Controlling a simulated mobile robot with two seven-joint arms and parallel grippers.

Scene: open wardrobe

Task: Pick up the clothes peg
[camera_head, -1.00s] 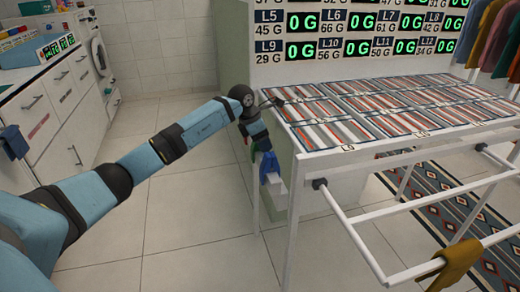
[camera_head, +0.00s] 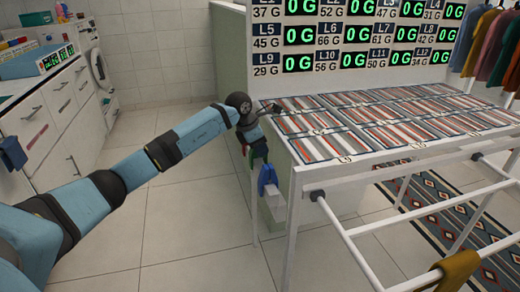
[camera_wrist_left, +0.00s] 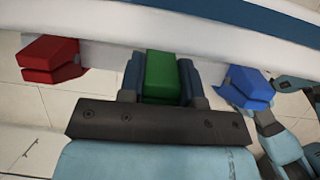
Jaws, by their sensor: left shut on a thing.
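A green clothes peg (camera_wrist_left: 161,77) sits between the two fingers of my left gripper (camera_wrist_left: 160,82) in the left wrist view. The fingers are shut on it. A red peg (camera_wrist_left: 50,60) is to its left and a blue peg (camera_wrist_left: 246,86) to its right, both at a white rail (camera_wrist_left: 110,55). I cannot tell whether the green peg still touches the rail. In the head view my left gripper (camera_head: 256,150) is beside the table's near left side, with the blue peg (camera_head: 267,180) just below it. My right gripper is not in view.
A white table (camera_head: 300,172) with striped mats stands close to my left arm. White bars (camera_head: 390,228) with a mustard cloth (camera_head: 455,268) reach out from its front. A drawer cabinet (camera_head: 50,125) stands at the left. The tiled floor between is clear.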

